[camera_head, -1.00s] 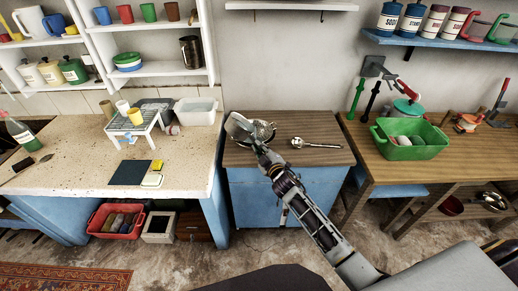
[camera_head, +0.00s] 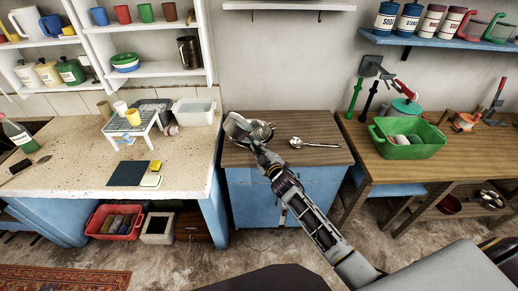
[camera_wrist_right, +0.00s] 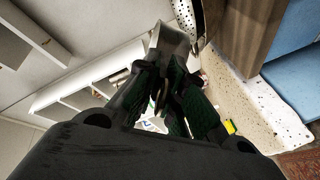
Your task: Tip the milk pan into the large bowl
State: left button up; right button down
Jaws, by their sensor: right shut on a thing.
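My right gripper (camera_head: 256,146) is shut on the milk pan (camera_head: 236,126), a small grey metal vessel held tilted at the left side of the wooden worktop. The pan's grey metal also shows past the fingers in the right wrist view (camera_wrist_right: 173,40). The large bowl (camera_head: 263,131), shiny metal, stands on the worktop just right of and behind the pan, partly hidden by pan and gripper. Whether the pan touches its rim, and what is inside either, I cannot tell. My left gripper is not in view.
A metal ladle (camera_head: 314,145) lies on the wooden worktop (camera_head: 300,126) to the right. A speckled counter (camera_head: 80,165) with a small white rack (camera_head: 132,125) and a white tub (camera_head: 194,111) adjoins at left. A green basin (camera_head: 409,143) stands on the right table. The worktop's front is clear.

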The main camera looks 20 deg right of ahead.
jog(key=shift+d, duration=0.1)
dwell(0.3)
jog(key=shift+d+f+m, duration=0.15)
jog(key=shift+d+m, duration=0.35)
jog(key=shift+m, duration=0.5)
dwell(0.8)
jog(key=shift+d+f+m, duration=0.35)
jog(key=shift+d+m, duration=0.1)
jog(key=shift+m, duration=0.55)
jog(key=shift+y, duration=0.3)
jog(key=shift+d+f+m, duration=0.35)
jog(key=shift+f+m, duration=0.1)
jog(key=shift+m, duration=0.45)
jog(key=shift+w, duration=0.1)
